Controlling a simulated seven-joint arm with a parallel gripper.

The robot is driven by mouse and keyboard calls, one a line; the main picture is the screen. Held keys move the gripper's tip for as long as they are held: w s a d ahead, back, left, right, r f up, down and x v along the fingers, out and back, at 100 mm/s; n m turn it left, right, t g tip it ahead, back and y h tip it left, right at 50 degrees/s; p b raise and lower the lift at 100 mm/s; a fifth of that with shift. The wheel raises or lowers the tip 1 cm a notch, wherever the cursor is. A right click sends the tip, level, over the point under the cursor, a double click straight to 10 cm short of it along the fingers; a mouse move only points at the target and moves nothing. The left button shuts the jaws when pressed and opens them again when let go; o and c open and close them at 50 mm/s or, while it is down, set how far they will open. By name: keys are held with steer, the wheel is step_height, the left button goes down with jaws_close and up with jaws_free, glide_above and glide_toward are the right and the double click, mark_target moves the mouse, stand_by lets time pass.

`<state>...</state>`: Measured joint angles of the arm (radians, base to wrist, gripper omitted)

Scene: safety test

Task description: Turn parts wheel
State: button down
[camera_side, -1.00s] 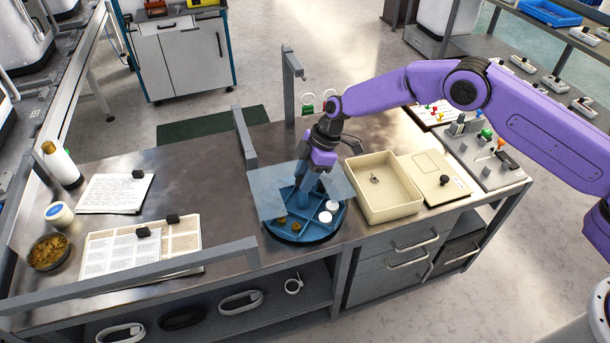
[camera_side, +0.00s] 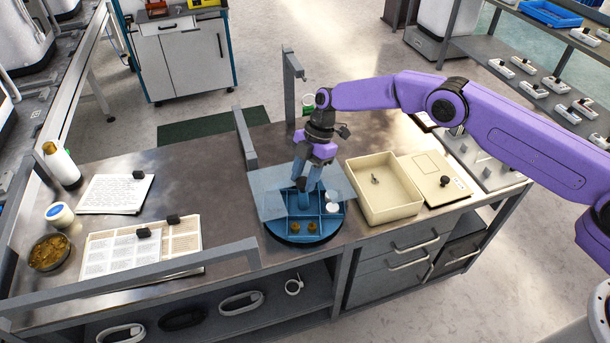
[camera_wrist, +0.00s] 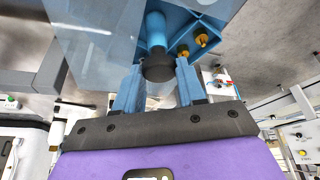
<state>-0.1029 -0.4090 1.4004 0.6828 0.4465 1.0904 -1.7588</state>
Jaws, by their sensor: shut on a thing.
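The parts wheel (camera_side: 282,232) is a round blue tray with divider walls on a dark base, near the bench's front edge. Two brass-coloured parts (camera_side: 303,227) lie in its front section and white parts (camera_side: 332,207) at its right. A blue post with a dark knob (camera_wrist: 158,68) rises from the wheel. My gripper (camera_side: 304,182) is above the wheel, its blue fingers shut on the knob; the wrist view shows the fingers on both sides of it (camera_wrist: 158,80). A see-through panel (camera_side: 268,185) covers the back and left of the wheel, so its contents there are unclear.
A beige open bin (camera_side: 384,212) with a small metal part stands close right of the wheel, beside a flat beige lid (camera_side: 434,178). A grey post (camera_side: 245,138) stands behind left. A grey rail (camera_side: 130,277) runs along the front left. Papers (camera_side: 115,193) lie left.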

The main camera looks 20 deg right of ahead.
steer(key=shift+f+n+g+h, duration=0.1)
steer(key=shift+n+g+h, duration=0.2)
steer(key=shift+n, duration=1)
steer(key=shift+d, duration=0.1)
steer(key=c, duration=0.7)
jaws_free()
steer(key=shift+w, duration=0.1)
steer(key=shift+v, duration=3.8)
